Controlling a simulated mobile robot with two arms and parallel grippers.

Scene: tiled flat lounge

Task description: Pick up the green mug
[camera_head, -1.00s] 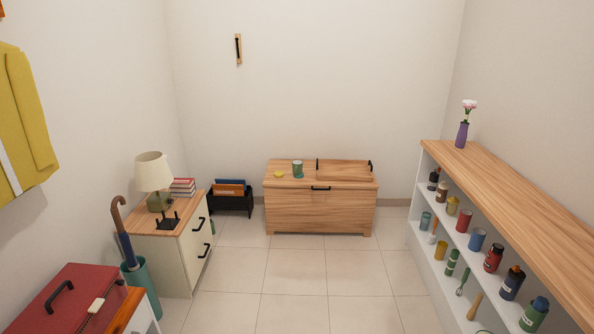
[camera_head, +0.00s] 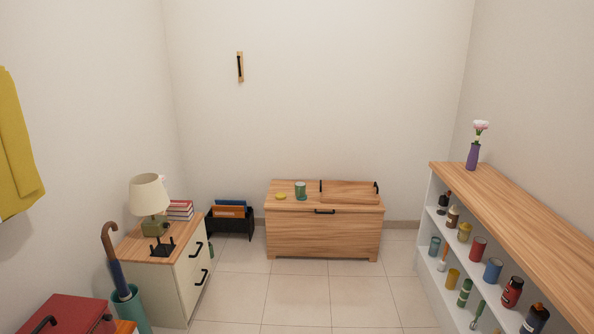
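A green mug (camera_head: 300,190) stands upright on top of the wooden chest (camera_head: 325,236) against the back wall. A board-like wooden panel with dark handles (camera_head: 349,191) is to the right of the mug on the chest top. Neither of my grippers is in view.
A shelf unit (camera_head: 520,213) with several jars and bottles runs along the right wall. On the left are a drawer cabinet (camera_head: 193,284) with a lamp (camera_head: 148,194), an umbrella stand (camera_head: 133,311) and a red case (camera_head: 68,316). The tiled floor (camera_head: 299,297) before the chest is clear.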

